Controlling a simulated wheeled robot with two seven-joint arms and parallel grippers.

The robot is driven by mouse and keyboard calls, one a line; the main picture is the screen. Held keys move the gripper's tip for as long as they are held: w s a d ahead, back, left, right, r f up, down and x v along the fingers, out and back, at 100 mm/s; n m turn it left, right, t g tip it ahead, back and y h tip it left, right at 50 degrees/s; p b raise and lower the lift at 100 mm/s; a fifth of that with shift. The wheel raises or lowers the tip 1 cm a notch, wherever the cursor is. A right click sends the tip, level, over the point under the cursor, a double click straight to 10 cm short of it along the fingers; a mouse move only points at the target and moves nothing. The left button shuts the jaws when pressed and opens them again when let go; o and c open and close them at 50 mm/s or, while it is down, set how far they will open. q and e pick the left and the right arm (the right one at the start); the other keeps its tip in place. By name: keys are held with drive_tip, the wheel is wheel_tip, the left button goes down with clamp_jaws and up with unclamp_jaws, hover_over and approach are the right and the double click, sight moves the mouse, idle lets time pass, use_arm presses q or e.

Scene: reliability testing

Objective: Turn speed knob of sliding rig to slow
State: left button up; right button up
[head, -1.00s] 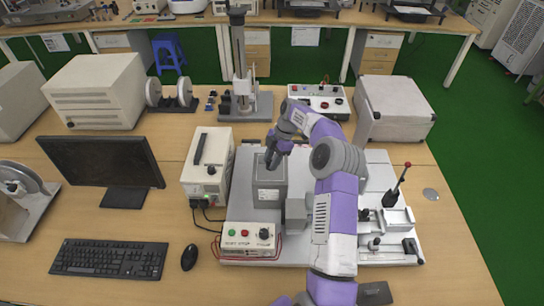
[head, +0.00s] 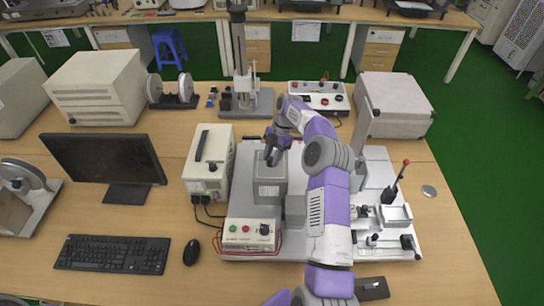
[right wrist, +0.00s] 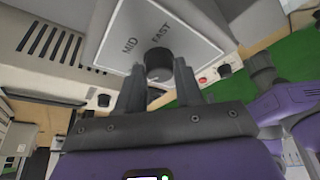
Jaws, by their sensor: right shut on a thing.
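In the head view, the grey box (head: 270,190) of the rig stands on the white base plate at centre. My right gripper (head: 271,157) points down at the top of this box. The right wrist view shows a light label plate (right wrist: 190,50) with the words MID and FAST, and a round black speed knob (right wrist: 158,63). The fingers of the right gripper (right wrist: 158,85) are on either side of the knob, shut on it. The word slow and the knob's pointer cannot be made out. My left gripper is not in view.
A white control box (head: 250,236) with coloured buttons stands in front of the grey box. A beige power unit (head: 208,165) stands close on the left. My right arm covers the middle of the base plate. A red-tipped lever (head: 398,180) stands on the right.

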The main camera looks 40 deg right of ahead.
drive_tip(key=o, duration=1)
drive_tip(key=shift+r, duration=0.1)
drive_tip(key=p+v, duration=0.1)
drive_tip(key=v, duration=0.6)
drive_tip(key=shift+r, duration=0.15)
drive_tip(key=shift+d, duration=0.15)
